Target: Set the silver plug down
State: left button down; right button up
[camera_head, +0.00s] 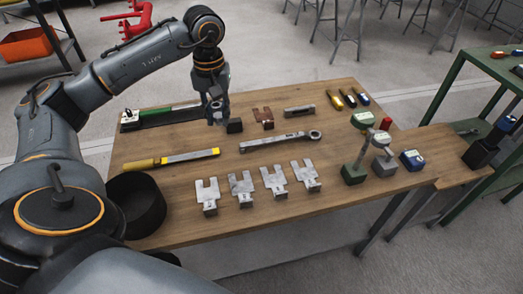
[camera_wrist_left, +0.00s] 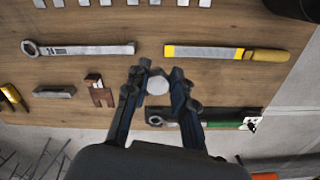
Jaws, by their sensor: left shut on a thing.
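My left gripper (camera_head: 222,121) is over the far left part of the wooden table (camera_head: 225,240), pointing down. In the left wrist view its two fingers (camera_wrist_left: 160,80) are closed around the silver plug (camera_wrist_left: 157,86), whose pale round end shows between the fingertips. In the head view the plug is hidden by the fingers. I cannot tell whether the plug touches the table. My right gripper is not in view.
A copper part (camera_head: 263,118) lies right of the gripper, with a wrench (camera_head: 280,141) and a yellow-handled tool (camera_head: 170,159) nearer. A green-handled tool (camera_head: 160,115) lies left. Several grey forked plates (camera_head: 241,188) line the front. Bare wood lies between these rows.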

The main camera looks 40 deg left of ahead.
pick_arm(q)
jog(key=shift+w+a, duration=0.1)
jog(key=w+d+f, duration=0.4)
jog(key=d, duration=0.5)
send_near(270, 165)
jog(key=shift+s+a+f, duration=0.2)
jog(key=shift+a+f, duration=0.45)
jog(key=shift+w+d+f, duration=0.25)
jog(key=shift+d+f, duration=0.25)
jog(key=shift+f, duration=0.2)
notch_tip(270, 165, down, 3)
jog(key=shift+d+f, duration=0.1)
jog(key=shift+f, duration=0.05)
jog(key=c, duration=1.3)
grip_release()
jog(key=shift+c, duration=0.2)
jog(key=shift+o, duration=1.1)
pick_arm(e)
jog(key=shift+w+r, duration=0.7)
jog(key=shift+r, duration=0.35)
